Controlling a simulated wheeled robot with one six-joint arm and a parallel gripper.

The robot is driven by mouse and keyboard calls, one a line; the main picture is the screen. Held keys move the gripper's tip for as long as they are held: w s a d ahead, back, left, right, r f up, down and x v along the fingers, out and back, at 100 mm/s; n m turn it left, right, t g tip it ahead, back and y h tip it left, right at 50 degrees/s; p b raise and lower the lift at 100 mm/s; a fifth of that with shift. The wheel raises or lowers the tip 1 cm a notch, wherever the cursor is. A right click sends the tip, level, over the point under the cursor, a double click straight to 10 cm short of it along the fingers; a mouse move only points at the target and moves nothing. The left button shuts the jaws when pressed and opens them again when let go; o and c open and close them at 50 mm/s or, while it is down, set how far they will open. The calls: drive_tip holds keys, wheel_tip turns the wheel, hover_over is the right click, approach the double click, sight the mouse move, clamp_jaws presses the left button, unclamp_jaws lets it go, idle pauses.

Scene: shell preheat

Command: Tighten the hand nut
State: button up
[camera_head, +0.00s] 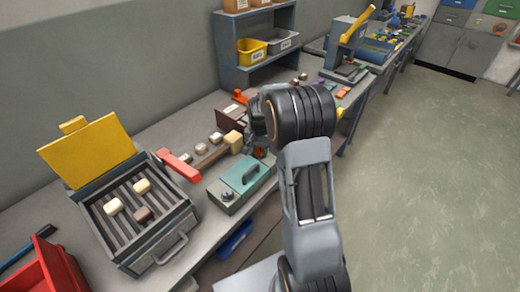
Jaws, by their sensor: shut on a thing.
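A teal metal box (238,190) with a dark handle (251,173) on its lid sits at the table's front edge. A small dark grey knob-like nut (227,196) shows on its near left end. My gripper (260,149) points down at the far right end of the box. It is shut on what looks like the hand nut there; a small orange-brown bit shows at the jaws. My arm and wrist hide most of the jaws and that end of the box, so the nut's seating is not visible.
Left is an open heater (168,243) with a yellow lid (88,150) and several small blocks on its grill. A red bin (48,275) stands front left. The floor at right is clear.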

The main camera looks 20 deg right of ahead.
sight(258, 148)
drive_tip(key=m, duration=0.4)
drive_tip(key=shift+w+a+m, duration=0.1)
drive_tip(key=shift+w+m, duration=0.05)
drive_tip(key=shift+m, duration=0.15)
drive_tip(key=shift+w+m, duration=0.15)
drive_tip(key=shift+m, duration=2.25)
drive_tip(key=o, duration=0.9)
wheel_tip(258, 148, up, 14)
drive_tip(key=shift+f+b, duration=0.1)
drive_tip(key=shift+b, duration=0.2)
